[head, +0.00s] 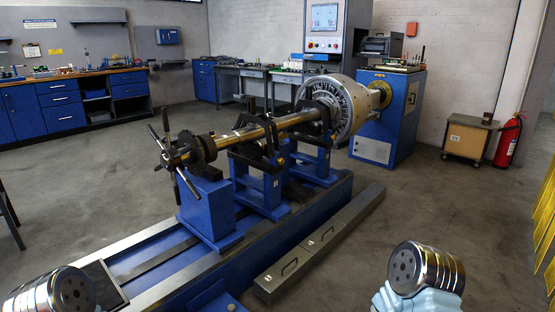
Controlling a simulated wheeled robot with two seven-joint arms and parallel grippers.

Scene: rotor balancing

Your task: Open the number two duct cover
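A long grey floor duct (345,222) runs along the right side of the blue balancing machine. Its top is made of flat metal covers laid end to end, and they look shut. The nearest cover (275,283) has a dark handle, and the cover behind it (322,241) also has a dark handle. The far part of the duct continues toward the machine's drive end. I cannot read any numbers on the covers. Parts of my own arms show at the bottom left and bottom right corners. Neither of my grippers is in view.
The blue balancing machine (240,270) carries a long shaft with a bladed rotor (340,105). A small cabinet (468,138) and a red fire extinguisher (508,140) stand at the right. The concrete floor right of the duct is clear.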

